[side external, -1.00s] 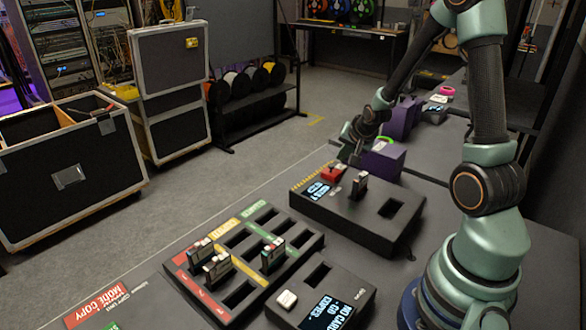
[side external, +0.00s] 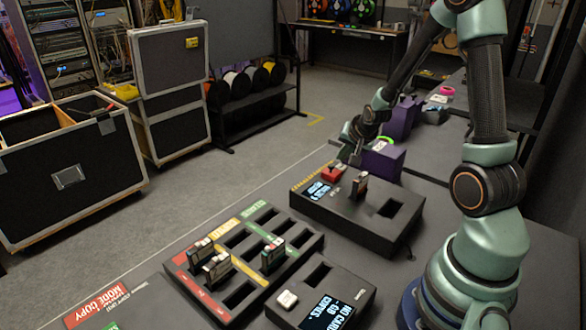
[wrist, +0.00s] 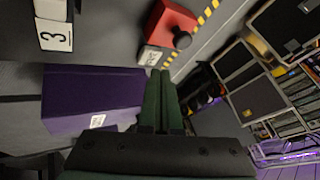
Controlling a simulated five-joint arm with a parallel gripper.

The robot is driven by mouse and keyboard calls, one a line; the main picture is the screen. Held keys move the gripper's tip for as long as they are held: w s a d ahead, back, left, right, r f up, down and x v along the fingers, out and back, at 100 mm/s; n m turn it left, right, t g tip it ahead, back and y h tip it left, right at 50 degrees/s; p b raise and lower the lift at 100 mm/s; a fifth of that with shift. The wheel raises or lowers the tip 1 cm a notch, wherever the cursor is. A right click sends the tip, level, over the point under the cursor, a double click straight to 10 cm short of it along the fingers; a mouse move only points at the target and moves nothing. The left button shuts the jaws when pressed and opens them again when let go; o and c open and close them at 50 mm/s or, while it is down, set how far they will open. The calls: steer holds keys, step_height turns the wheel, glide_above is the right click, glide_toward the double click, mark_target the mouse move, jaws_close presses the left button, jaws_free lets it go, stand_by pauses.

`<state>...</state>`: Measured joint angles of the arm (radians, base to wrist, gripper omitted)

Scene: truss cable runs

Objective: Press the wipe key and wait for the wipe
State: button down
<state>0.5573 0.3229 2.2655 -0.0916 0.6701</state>
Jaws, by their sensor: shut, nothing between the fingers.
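The wipe station is a black box (side external: 340,213) with a hazard-striped edge, a small lit screen (side external: 318,190), and a red key block (side external: 333,173). My gripper (side external: 355,162) is shut and empty, just behind the red block. In the wrist view its closed fingertips (wrist: 161,74) are close to the label; I cannot tell whether they touch anything.
A purple box (side external: 384,160) stands right behind the station. In front are a card rack (side external: 312,240) with several cards and a copier box (side external: 366,292) with a screen and white key.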

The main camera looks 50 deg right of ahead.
mark_target(341, 168)
steer(key=shift+w+a+f, duration=0.1)
steer(key=shift+f, duration=0.35)
steer(key=shift+f, duration=0.5)
stand_by(0.8)
steer(key=shift+r, duration=0.95)
steer(key=shift+r, duration=2.5)
